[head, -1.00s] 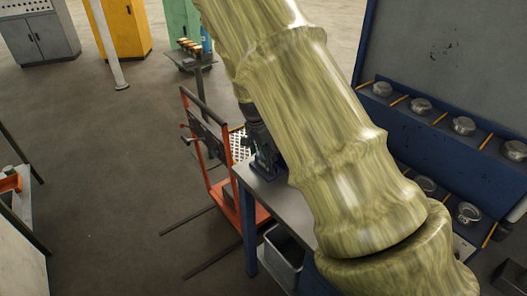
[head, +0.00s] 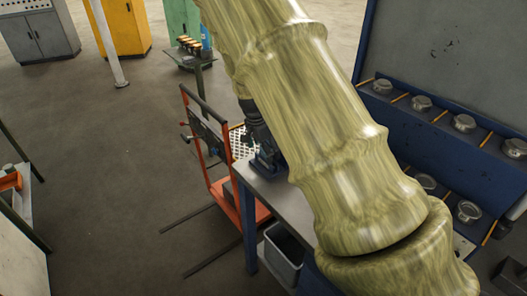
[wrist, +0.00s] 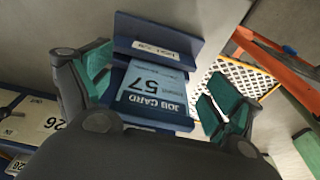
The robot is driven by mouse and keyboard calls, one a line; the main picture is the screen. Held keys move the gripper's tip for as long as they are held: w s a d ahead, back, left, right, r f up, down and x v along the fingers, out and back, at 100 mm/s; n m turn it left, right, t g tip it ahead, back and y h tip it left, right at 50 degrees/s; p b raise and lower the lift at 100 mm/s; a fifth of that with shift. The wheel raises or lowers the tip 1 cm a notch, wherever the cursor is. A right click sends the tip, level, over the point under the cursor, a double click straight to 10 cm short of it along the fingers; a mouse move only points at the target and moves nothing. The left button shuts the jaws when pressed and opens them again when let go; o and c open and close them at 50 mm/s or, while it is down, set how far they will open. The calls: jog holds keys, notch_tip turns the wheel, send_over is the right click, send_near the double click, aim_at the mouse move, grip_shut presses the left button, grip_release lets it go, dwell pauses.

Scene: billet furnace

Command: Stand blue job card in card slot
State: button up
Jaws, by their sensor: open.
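In the wrist view the blue job card (wrist: 155,95), printed "JOB CARD" and "57", lies between the two teal-padded fingers of my gripper (wrist: 162,84). The fingers are spread, with a visible gap on each side of the card. A blue holder (wrist: 160,30) with a white label is right behind the card. The card's far end meets or overlaps it; I cannot tell how deep the card sits.
An orange-framed cart (head: 222,180) with a white perforated panel stands left of the bench. A grey bin (head: 283,255) sits below. A blue rack (head: 455,135) with round metal pieces is at the right. White labelled plates (wrist: 45,122) are at the left in the wrist view.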

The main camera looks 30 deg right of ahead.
notch_tip(320, 180, up, 11)
jog(key=a, duration=0.2)
jog(key=s+a+f+n+b, duration=0.1)
jog(key=a+f, duration=0.3)
jog(key=f, duration=0.4)
jog(key=s+a+f+n+g+b, duration=0.1)
jog(key=a+f, duration=0.3)
jog(key=f, duration=0.4)
jog(key=s+a+f+n+b, duration=0.1)
jog(key=a+f, duration=0.3)
jog(key=f, duration=0.4)
jog(key=s+f+n+p, duration=0.1)
jog(key=s+f+n, duration=0.2)
jog(key=s+f, duration=0.4)
jog(key=s+f+n+p, duration=0.1)
jog(key=s+f+n, duration=0.3)
jog(key=s, duration=0.6)
jog(key=s+a+f+n+y, duration=0.1)
jog(key=s+a+f+n, duration=0.1)
jog(key=s, duration=0.8)
jog(key=s+a+f+n+y, duration=0.1)
jog(key=s+a+n, duration=0.3)
jog(key=s, duration=0.6)
jog(key=shift+s+f+n+t+p, duration=0.15)
jog(key=shift+f+n+t+p, duration=0.2)
jog(key=shift+n+t, duration=0.05)
